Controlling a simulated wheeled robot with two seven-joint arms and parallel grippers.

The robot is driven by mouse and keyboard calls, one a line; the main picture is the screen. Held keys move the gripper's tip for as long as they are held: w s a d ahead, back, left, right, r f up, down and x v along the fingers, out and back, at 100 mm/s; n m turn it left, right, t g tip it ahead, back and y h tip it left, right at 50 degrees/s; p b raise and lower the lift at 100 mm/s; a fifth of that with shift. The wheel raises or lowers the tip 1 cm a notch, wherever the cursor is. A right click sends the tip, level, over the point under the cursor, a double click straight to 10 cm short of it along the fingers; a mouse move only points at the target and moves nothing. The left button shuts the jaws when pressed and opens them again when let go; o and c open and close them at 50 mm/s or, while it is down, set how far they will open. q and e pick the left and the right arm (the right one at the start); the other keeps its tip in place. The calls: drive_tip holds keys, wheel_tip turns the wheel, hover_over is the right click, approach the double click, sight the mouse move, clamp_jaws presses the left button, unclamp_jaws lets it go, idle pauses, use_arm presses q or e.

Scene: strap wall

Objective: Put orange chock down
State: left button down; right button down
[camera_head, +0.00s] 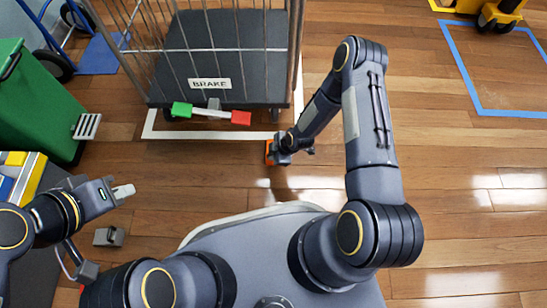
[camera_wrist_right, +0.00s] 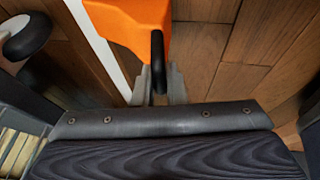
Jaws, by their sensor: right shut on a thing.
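The orange chock (camera_head: 269,151) is at floor level just outside the white tape line, by the cart's near right corner. In the right wrist view the orange chock (camera_wrist_right: 128,22) fills the top middle, with a black handle (camera_wrist_right: 158,60) towards me. My right gripper (camera_wrist_right: 160,88) is shut on that handle; it also shows in the head view (camera_head: 283,152), hiding much of the chock. I cannot tell whether the chock touches the floor. My left gripper (camera_head: 124,191) hangs over the floor at the left, away from the chock; its finger opening is unclear.
The wire-sided cart (camera_head: 225,60) has a brake bar (camera_head: 212,114) with green and red ends. A caster wheel (camera_wrist_right: 27,36) is left of the chock. A green bin (camera_head: 40,105) stands at left. A blue tape outline (camera_head: 470,80) is at right, with open floor before it.

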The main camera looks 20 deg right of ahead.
drive_tip(key=shift+f, duration=0.85)
drive_tip(key=c, duration=1.5)
unclamp_jaws()
